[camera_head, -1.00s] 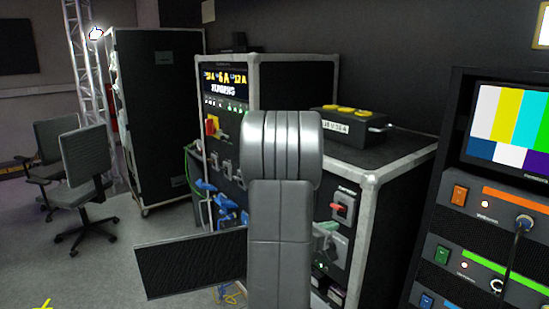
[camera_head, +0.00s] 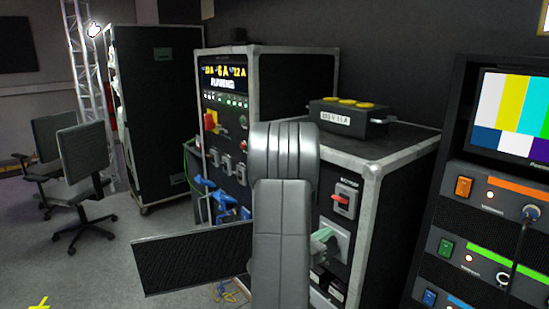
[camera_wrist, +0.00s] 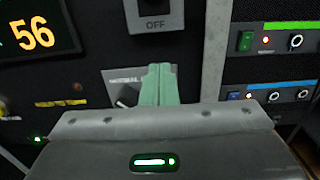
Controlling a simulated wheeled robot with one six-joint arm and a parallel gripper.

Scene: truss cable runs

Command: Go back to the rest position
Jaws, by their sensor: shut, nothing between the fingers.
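My gripper (camera_wrist: 158,72) shows in the wrist view as two pale green fingers closed together with nothing between them. They are in front of a grey plate (camera_wrist: 118,80) marked "NORMAL", with a dark knob (camera_wrist: 128,97) just left of the fingers. Whether they touch the plate cannot be told. In the head view the green gripper (camera_head: 323,240) shows just right of my grey arm, in front of the black power cabinet (camera_head: 370,190). My arm hides part of the cabinet front.
A red switch (camera_head: 342,200) sits above the gripper. A yellow-topped box (camera_head: 350,118) stands on the cabinet. A rack with a colour-bar screen (camera_head: 515,115) stands close at right. Blue plugs (camera_head: 225,200) and a black panel (camera_head: 190,262) are at left. Floor (camera_head: 90,265) is open beside the chairs (camera_head: 88,165).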

